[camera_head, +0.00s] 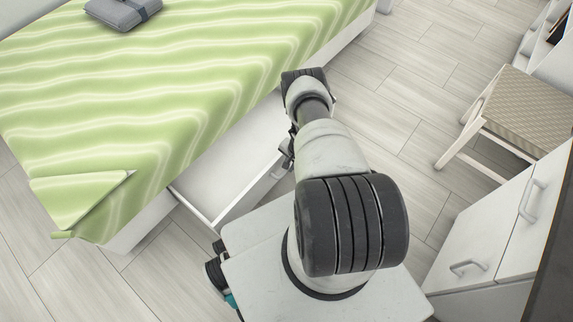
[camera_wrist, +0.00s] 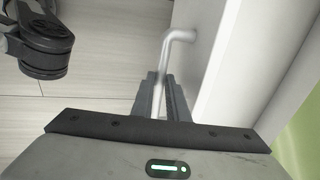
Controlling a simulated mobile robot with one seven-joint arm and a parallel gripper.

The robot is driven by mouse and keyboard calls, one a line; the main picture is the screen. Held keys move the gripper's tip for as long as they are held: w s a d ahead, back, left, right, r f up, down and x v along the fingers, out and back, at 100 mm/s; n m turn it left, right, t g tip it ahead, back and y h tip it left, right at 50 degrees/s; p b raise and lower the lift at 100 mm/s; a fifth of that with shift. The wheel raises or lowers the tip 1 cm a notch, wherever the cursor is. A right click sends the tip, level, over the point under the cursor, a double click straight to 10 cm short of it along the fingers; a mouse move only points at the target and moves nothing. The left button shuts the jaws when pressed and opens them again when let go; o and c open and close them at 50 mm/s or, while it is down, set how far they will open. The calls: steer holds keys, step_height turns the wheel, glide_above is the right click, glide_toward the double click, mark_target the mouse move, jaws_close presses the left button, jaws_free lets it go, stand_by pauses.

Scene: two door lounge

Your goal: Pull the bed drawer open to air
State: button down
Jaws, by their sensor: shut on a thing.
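The bed (camera_head: 150,75) has a green striped cover over a white base. Its white drawer (camera_head: 225,165) stands pulled out from the side, and its empty-looking interior shows in the head view. In the wrist view the drawer front (camera_wrist: 212,70) is a white panel on the right, with a bent metal bar handle (camera_wrist: 181,35) on it. My gripper (camera_wrist: 161,82) is shut on the handle, its fingers on either side of the bar. In the head view my arm hides most of the gripper and the handle.
A woven-seat stool (camera_head: 520,105) stands at right. A white cabinet (camera_head: 490,245) with bar handles is at lower right. A grey folded item (camera_head: 122,12) lies on the bed. Pale plank floor (camera_head: 400,100) is clear between bed and stool.

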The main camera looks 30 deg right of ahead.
steer(key=shift+s, duration=0.1)
steer(key=c, duration=1.7)
jaws_free()
steer(key=s+r+p, duration=0.1)
steer(key=r+p, duration=0.2)
steer(key=r, duration=0.2)
steer(key=s+d+r+p, duration=0.1)
steer(key=r+p, duration=0.3)
steer(key=r, duration=0.2)
steer(key=s+r+p, duration=0.1)
steer(key=r+p, duration=0.2)
steer(key=r, duration=0.3)
steer(key=shift+d, duration=0.15)
